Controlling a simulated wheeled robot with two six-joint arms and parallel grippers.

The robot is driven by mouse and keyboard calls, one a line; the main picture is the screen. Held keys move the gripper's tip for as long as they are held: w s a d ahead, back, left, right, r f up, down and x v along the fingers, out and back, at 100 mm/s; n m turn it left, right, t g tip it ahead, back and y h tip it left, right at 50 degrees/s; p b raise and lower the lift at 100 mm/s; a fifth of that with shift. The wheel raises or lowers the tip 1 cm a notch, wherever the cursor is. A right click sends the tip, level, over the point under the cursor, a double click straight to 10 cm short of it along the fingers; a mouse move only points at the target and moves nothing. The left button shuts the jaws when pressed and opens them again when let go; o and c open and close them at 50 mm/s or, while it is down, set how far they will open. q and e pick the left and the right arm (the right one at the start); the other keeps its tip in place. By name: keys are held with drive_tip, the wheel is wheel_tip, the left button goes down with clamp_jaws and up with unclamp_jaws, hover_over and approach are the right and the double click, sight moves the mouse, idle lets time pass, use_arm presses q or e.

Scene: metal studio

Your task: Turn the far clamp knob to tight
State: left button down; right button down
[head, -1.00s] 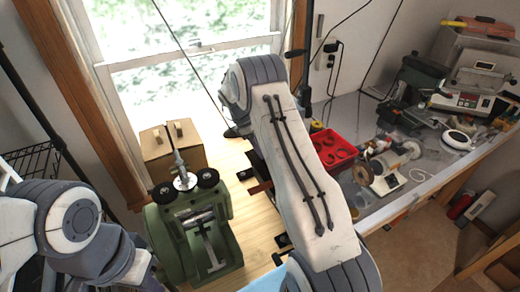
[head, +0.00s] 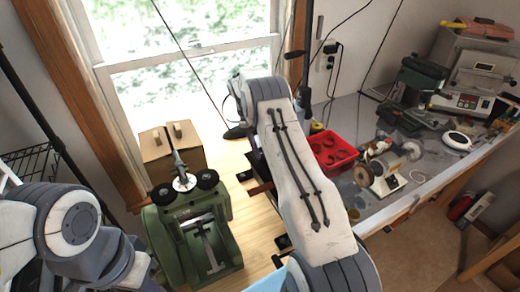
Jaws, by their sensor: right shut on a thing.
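My right arm reaches up the middle of the head view and bends over the wooden bench. Its forearm and gripper (head: 257,165) are almost wholly behind the arm's white link; only a dark sliver shows. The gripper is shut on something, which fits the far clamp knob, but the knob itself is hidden. Dark clamp parts (head: 261,188) stick out left of my arm at the far place. Similar dark parts (head: 283,241) show at the nearer place. My left arm is at the lower left; its gripper is out of view.
A green machine (head: 168,236) with black round knobs stands left of my right arm, with a cardboard box (head: 158,150) behind it. A red tray (head: 333,150) and a bench grinder (head: 383,167) stand to the right. Some bare wood (head: 240,210) shows between machine and arm.

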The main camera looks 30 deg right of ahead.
idle(0.4)
drive_tip(key=c, duration=0.5)
unclamp_jaws()
drive_tip(key=shift+w, duration=0.1)
drive_tip(key=shift+w+r, duration=0.15)
drive_tip(key=shift+r, duration=0.15)
drive_tip(key=p+v, duration=0.4)
drive_tip(key=v, duration=0.5)
drive_tip(key=shift+a+r+p, duration=0.1)
drive_tip(key=shift+r+p, duration=0.2)
drive_tip(key=shift+r, duration=0.1)
drive_tip(key=shift+a, duration=0.1)
